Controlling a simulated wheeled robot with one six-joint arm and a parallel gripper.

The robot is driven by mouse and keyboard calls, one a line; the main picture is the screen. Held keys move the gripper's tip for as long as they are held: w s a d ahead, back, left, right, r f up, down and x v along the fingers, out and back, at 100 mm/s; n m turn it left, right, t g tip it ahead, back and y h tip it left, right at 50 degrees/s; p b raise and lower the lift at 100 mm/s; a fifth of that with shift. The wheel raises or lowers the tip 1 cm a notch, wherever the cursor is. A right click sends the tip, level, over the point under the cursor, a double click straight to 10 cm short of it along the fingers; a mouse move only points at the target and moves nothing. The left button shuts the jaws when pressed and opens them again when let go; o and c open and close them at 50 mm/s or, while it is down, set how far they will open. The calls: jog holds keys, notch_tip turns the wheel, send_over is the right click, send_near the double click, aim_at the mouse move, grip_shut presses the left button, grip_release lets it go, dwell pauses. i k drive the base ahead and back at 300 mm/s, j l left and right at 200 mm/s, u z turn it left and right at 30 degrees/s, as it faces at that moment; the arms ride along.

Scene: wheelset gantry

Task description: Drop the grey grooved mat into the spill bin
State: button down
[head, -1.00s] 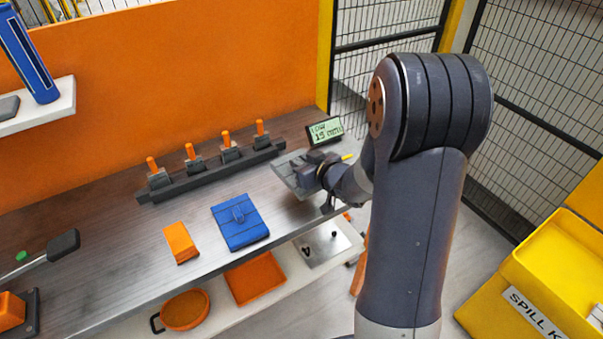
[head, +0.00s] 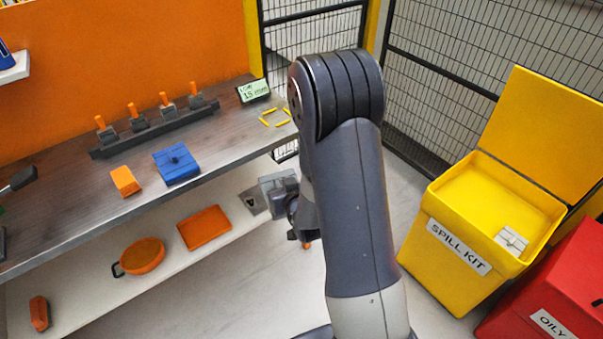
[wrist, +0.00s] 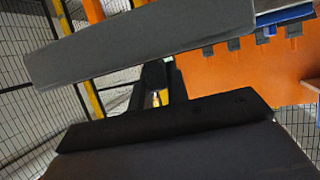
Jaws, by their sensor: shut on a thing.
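My gripper (head: 290,200) is shut on the grey mat (head: 276,188) and holds it past the bench's right end, partly behind my arm. Its grooves cannot be made out. In the wrist view, a grey slab (wrist: 140,38) crosses the top and a grey surface with a dark bar fills the bottom; which parts are mat I cannot tell. The yellow spill bin (head: 452,250), labelled SPILL KIT, stands open at the right, apart from the mat. A small pale block (head: 511,240) lies in it.
A red bin (head: 562,290) labelled OILY stands beside the spill bin. The bench (head: 70,220) holds a blue folded pad (head: 176,164), an orange block (head: 125,181) and a rack of orange-handled pieces (head: 155,130). Yellow corner marks (head: 275,117) surround a bare patch. Mesh fencing closes the back.

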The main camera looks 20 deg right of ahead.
aim_at(484, 220)
jog(key=k+z, duration=0.1)
jog(key=z, duration=1.35)
jog(key=j+z, duration=0.1)
jog(key=z, duration=0.25)
jog(key=j+z, duration=0.1)
jog(key=z, duration=0.3)
jog(key=i+j+z, duration=0.1)
jog(key=z, duration=0.25)
jog(key=k+j, duration=0.1)
jog(key=j, duration=0.5)
jog(key=j+z, duration=0.1)
jog(key=j, duration=0.5)
jog(key=k, duration=0.05)
